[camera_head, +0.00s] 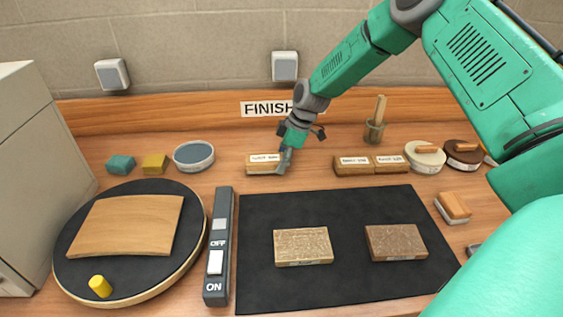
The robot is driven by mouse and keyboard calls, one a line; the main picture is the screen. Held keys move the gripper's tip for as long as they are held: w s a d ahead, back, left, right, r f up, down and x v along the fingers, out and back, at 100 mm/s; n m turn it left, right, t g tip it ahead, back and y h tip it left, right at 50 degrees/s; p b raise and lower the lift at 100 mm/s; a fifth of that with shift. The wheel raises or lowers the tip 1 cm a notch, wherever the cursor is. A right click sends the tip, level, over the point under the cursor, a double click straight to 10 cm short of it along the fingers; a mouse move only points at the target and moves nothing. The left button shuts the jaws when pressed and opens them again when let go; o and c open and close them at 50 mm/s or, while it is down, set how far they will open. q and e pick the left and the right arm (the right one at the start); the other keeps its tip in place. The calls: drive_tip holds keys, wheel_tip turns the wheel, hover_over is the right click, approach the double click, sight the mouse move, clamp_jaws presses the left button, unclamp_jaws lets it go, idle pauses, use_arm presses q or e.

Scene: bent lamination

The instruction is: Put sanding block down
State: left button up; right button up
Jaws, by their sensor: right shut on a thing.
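My right gripper (284,161) reaches down from the upper right to the back middle of the table. It is shut on a small wooden sanding block (259,168) with a white label, at the block's right end. The block is level and looks to be at or very near the wooden table; I cannot tell whether it touches. Two similar labelled blocks, a left one (352,168) and a right one (392,166), stand side by side to its right. Two rough-topped blocks, a lighter one (303,246) and a darker one (396,242), lie on the black mat (345,210). My left gripper is not in view.
A round turntable (75,220) with a bent wooden sheet (125,224) is at left. An ON/OFF switch strip (217,245) lies between it and the mat. A round tin (193,156) is left of the held block. A brush in a cup (374,131) stands at the back.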

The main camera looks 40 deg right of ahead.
drive_tip(key=shift+d+f, duration=0.1)
drive_tip(key=shift+f, duration=0.4)
drive_tip(key=shift+d+f, duration=0.15)
drive_tip(key=shift+d, duration=0.4)
drive_tip(key=o, duration=1.3)
drive_tip(key=shift+d+f, duration=0.1)
drive_tip(key=shift+d, duration=0.4)
drive_tip(key=shift+a, duration=0.65)
drive_tip(key=shift+a+r, duration=0.15)
drive_tip(key=shift+r, duration=0.3)
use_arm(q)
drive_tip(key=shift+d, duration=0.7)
use_arm(e)
drive_tip(key=shift+d+f+v, duration=0.1)
drive_tip(key=shift+d+v, duration=0.1)
drive_tip(key=shift+v, duration=1.7)
drive_tip(key=shift+d+f+v, duration=0.1)
drive_tip(key=shift+d+v, duration=0.15)
drive_tip(key=shift+v, duration=1.65)
drive_tip(key=shift+d+v, duration=0.2)
drive_tip(key=shift+v, duration=1.7)
